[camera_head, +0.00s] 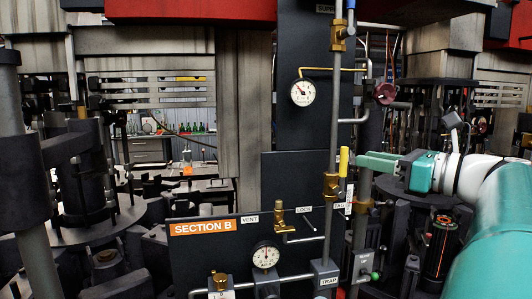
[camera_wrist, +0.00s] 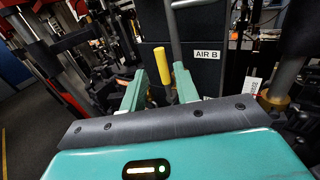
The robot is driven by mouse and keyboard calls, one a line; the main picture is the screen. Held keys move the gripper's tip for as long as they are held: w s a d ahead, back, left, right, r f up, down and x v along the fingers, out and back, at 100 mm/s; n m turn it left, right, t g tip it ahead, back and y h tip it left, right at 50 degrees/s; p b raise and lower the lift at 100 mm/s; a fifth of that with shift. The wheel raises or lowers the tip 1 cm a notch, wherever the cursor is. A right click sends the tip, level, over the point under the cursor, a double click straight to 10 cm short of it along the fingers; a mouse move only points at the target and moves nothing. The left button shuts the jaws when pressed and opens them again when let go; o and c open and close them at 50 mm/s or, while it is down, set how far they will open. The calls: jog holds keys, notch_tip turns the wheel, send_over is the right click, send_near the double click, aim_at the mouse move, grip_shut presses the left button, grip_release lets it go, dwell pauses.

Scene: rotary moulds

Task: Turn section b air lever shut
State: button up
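The yellow-handled lever (camera_head: 344,161) stands upright on a brass valve (camera_head: 331,186) on the vertical pipe, above and right of the orange SECTION B sign (camera_head: 203,227). In the wrist view the yellow lever (camera_wrist: 162,62) leans slightly, left of a label reading AIR B (camera_wrist: 208,54). My gripper (camera_head: 362,160) comes in from the right, its teal fingertips close to the lever's right side. In the wrist view my gripper (camera_wrist: 159,74) is open, with the lever showing in the gap between the fingers. I see no clear contact; the lever's lower end is partly hidden there.
A pressure gauge (camera_head: 303,92) sits left of the pipe, and a second gauge (camera_head: 266,256) is below on the section panel. A dark red round knob (camera_head: 384,93) is above my gripper. A brass VENT valve (camera_head: 279,217) is at lower left of the lever.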

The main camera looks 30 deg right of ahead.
aim_at(344, 155)
jog(key=x, duration=0.6)
jog(key=shift+w+a, duration=0.1)
jog(key=shift+w, duration=0.2)
grip_shut()
